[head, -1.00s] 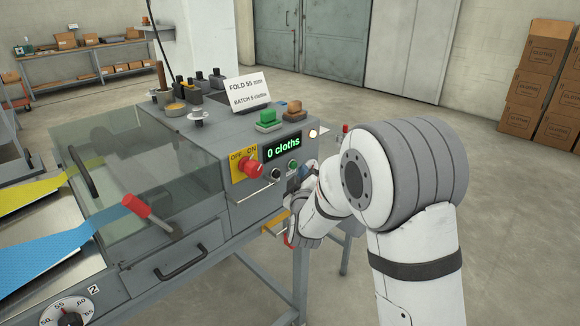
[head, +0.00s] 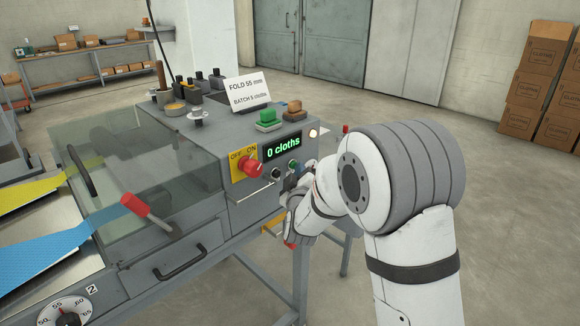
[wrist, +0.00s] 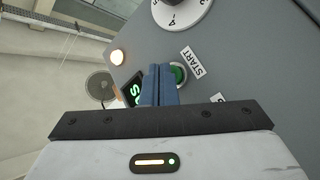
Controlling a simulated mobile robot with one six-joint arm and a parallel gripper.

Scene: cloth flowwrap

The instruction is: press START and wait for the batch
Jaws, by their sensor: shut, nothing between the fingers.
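The green START button (wrist: 179,73) shows in the wrist view beside its white START label (wrist: 194,62). My gripper (wrist: 160,72) has its two blue fingers together, with the tips at the left edge of the button; I cannot tell whether they touch it. In the head view the green button (head: 294,163) sits on the machine's front panel under the display (head: 283,148), which reads "0 cloths". My gripper (head: 290,180) is partly hidden by my own wrist there.
A red knob (head: 251,167) on a yellow OFF/ON plate is left of the display. A lit lamp (head: 314,133) is at the panel's right. A card (head: 248,92) reads fold 55 mm. Cardboard boxes (head: 536,80) stand far right; the floor between is clear.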

